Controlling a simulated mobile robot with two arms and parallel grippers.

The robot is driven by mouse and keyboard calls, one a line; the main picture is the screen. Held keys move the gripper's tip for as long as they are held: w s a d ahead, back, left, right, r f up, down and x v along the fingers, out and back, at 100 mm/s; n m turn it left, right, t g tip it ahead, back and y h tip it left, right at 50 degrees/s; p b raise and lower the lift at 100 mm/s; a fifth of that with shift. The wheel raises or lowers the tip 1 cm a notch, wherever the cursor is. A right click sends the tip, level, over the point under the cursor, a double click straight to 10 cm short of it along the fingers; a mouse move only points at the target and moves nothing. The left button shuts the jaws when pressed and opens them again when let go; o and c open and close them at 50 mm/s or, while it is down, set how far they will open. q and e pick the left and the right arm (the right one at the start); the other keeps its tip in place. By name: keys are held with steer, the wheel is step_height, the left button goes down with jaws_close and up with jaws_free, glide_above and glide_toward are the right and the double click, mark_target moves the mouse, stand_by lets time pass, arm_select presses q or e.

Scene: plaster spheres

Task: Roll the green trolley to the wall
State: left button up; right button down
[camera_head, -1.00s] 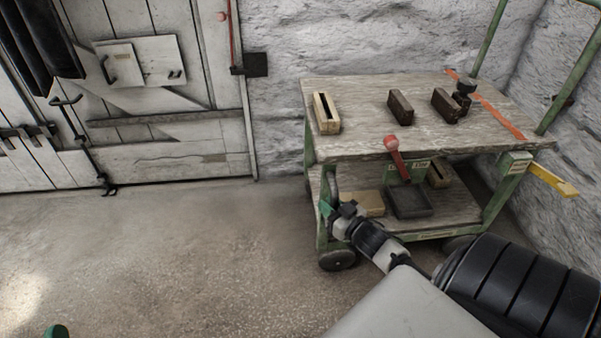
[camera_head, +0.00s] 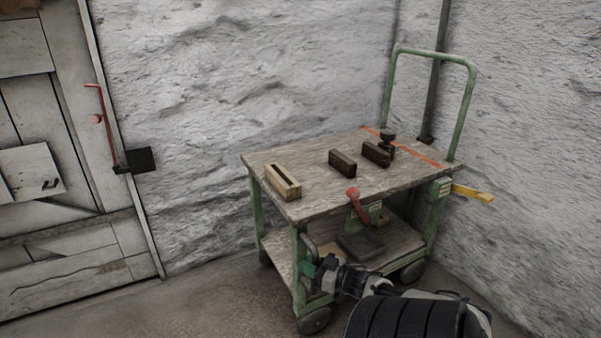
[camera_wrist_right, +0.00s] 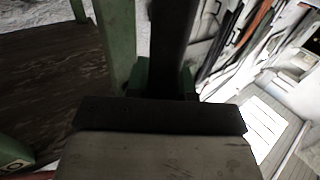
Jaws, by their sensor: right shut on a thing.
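The green trolley (camera_head: 258,212) stands upright near the corner of the room in the head view. It has a worn wooden top, a lower shelf, dark wheels and a tall green push handle (camera_head: 469,95) at its right end. The rough grey-white wall (camera_head: 250,80) rises behind it and on its right; I cannot tell whether it touches. My right gripper (camera_head: 308,274) is shut on the trolley's frame, at the near left leg below the top. In the right wrist view, dark fingers (camera_wrist_right: 172,60) sit beside a green post (camera_wrist_right: 116,35). My left gripper is out of view.
A wooden slotted block (camera_head: 283,183), two dark blocks and a dark clamp-like knob lie on the top. A red-knobbed lever (camera_head: 353,192) and a yellow bar (camera_head: 473,194) stick out. A pale plank door (camera_head: 75,270) is at the left. Floor shows bare at lower left.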

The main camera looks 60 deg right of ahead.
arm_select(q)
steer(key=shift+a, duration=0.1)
arm_select(e)
steer(key=shift+d, duration=0.2)
steer(key=c, duration=1)
jaws_free()
steer(key=shift+s, duration=0.15)
steer(key=shift+o, duration=0.2)
steer(key=shift+s, duration=0.35)
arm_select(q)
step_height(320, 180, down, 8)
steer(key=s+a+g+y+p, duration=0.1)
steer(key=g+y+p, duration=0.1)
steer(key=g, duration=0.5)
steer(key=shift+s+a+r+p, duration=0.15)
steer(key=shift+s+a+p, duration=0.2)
arm_select(e)
steer(key=s, duration=1)
